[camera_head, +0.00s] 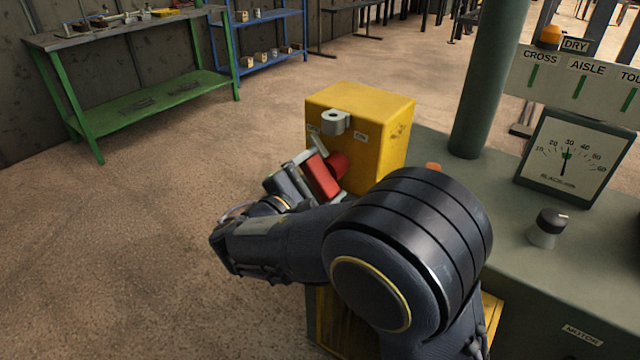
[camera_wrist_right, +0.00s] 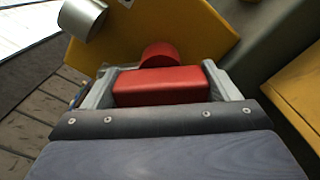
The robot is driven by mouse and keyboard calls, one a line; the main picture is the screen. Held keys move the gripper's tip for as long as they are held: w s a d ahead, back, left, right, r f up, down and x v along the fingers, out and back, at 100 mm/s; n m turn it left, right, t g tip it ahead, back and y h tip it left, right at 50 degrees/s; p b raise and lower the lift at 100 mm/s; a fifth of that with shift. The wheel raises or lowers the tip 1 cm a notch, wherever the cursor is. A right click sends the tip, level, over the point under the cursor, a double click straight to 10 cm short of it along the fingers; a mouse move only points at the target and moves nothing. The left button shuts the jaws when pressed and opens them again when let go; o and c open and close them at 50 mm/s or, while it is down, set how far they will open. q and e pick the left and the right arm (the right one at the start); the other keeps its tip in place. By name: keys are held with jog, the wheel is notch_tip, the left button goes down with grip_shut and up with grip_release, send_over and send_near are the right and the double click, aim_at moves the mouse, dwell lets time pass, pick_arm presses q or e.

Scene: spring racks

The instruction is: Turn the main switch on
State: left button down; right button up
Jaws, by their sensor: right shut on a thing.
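The main switch is a red handle (camera_head: 321,176) on a round red hub (camera_head: 338,163) at the front of a yellow box (camera_head: 385,130). In the head view the handle is tilted. My right gripper (camera_head: 318,172) reaches in front of the box and is shut on the red handle. In the right wrist view the handle (camera_wrist_right: 160,87) lies between the two grey fingers, with the hub (camera_wrist_right: 159,54) behind it. Small labels sit on the box face, partly hidden and too small to read surely. My left gripper is not in view.
A grey lug (camera_head: 336,122) sticks out from the box's upper front. A green console with a gauge (camera_head: 567,158), a black knob (camera_head: 548,226) and a green post (camera_head: 488,80) stands at right. A green workbench (camera_head: 150,110) is at back left. The floor between is clear.

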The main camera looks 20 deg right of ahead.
jog(key=m+b, duration=0.2)
jog(key=f+m+b, duration=0.1)
jog(key=m+b, duration=0.1)
jog(key=m, duration=0.1)
jog(key=shift+s+b, duration=0.1)
jog(key=shift+b, duration=0.2)
jog(key=shift+r+m+b, duration=0.15)
jog(key=shift+m+b, duration=1.15)
jog(key=shift+m, duration=0.3)
jog(key=o, duration=1.3)
jog(key=p+v, duration=0.1)
jog(key=v, duration=0.5)
jog(key=shift+s+a+r, duration=0.1)
jog(key=shift+s+a, duration=0.1)
jog(key=shift+a, duration=0.1)
jog(key=shift+s+a+p, duration=0.3)
jog(key=shift+s+a, duration=0.05)
jog(key=shift+a, duration=0.05)
